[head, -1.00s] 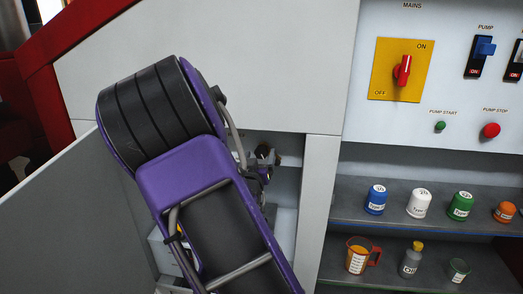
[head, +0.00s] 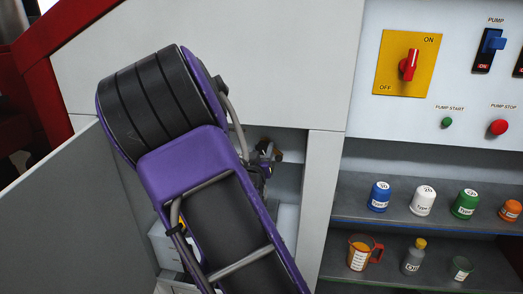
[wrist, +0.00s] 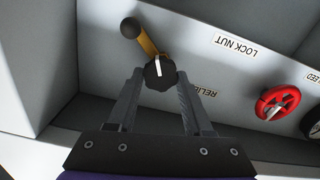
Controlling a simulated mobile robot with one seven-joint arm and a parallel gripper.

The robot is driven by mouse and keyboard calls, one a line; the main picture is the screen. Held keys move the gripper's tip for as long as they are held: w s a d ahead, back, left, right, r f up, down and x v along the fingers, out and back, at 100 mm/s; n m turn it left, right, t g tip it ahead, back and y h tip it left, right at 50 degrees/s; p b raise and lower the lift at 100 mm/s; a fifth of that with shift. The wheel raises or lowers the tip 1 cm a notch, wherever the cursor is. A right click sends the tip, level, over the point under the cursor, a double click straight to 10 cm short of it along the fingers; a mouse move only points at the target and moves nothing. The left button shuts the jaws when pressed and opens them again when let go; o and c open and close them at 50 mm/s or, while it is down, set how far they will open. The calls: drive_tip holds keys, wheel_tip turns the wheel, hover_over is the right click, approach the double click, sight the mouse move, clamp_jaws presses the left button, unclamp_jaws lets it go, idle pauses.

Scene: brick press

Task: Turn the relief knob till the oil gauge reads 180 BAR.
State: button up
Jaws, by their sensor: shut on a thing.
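The relief knob (wrist: 160,70) is black with a white pointer mark and shows in the wrist view. My gripper (wrist: 158,78) is shut on it, one finger on each side. The label below it is partly hidden by a finger and reads "RELIE". A yellow lever with a black ball end (wrist: 131,27) stands right beside the knob, near the "LOCK NUT" label (wrist: 236,45). In the head view my arm covers the knob and most of the recess.
A red handwheel (wrist: 277,103) sits to the right on the same panel. In the head view a grey door (head: 75,215) stands left of the recess.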

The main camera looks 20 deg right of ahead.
clamp_jaws()
drive_tip(key=shift+n+p, duration=0.35)
drive_tip(key=shift+n, duration=1.05)
drive_tip(key=o, duration=1)
unclamp_jaws()
drive_tip(key=shift+a+f, duration=0.1)
